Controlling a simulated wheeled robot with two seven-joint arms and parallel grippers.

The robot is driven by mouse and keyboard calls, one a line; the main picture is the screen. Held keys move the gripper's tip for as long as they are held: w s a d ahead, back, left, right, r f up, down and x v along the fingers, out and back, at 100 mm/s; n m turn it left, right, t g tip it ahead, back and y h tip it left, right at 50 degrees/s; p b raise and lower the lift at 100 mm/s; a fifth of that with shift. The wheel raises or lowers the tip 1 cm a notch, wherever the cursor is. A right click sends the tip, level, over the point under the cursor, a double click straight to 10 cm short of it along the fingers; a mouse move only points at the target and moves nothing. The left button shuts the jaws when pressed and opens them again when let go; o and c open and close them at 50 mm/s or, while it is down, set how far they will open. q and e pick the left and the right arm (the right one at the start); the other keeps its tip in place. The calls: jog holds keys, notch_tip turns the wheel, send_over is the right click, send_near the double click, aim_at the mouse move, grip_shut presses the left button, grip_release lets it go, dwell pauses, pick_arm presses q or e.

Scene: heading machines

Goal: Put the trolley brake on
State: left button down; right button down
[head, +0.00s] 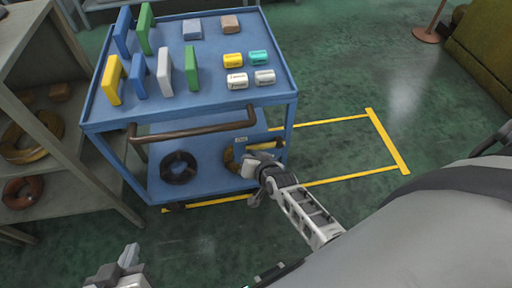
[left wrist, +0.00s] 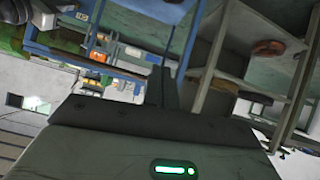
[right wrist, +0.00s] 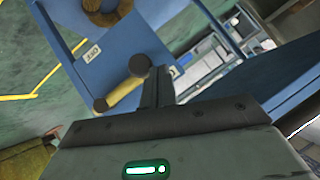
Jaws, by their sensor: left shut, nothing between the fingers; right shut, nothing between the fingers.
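The blue trolley (head: 180,114) stands ahead of me, its brown push handle (head: 195,128) facing me. My right gripper (head: 252,161) is shut and empty, low at the trolley's near right corner under the handle. In the right wrist view its closed fingers (right wrist: 158,84) are close to a tan bar with dark round ends (right wrist: 124,95), beside a labelled blue panel (right wrist: 90,72). I cannot tell whether they touch it or whether it is the brake. My left gripper (head: 131,254) is shut and empty, low in front of the trolley. Its fingers (left wrist: 164,86) show in the left wrist view.
Blocks and small labelled packs (head: 236,81) stand on the trolley top. A dark coil (head: 179,167) lies on its lower shelf. A grey rack (head: 75,180) with coils stands close on the left. Yellow lines (head: 388,142) mark clear floor to the right.

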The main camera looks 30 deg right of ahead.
pick_arm(q)
jog(key=p, duration=0.1)
jog(key=r+p, duration=0.1)
jog(key=p, duration=0.1)
jog(key=shift+s+a+m+p, duration=0.2)
jog(key=shift+a+m+p, duration=0.1)
jog(key=shift+a, duration=0.05)
pick_arm(e)
jog(key=v, duration=1.5)
jog(key=shift+s+r, duration=0.15)
jog(key=shift+s, duration=0.2)
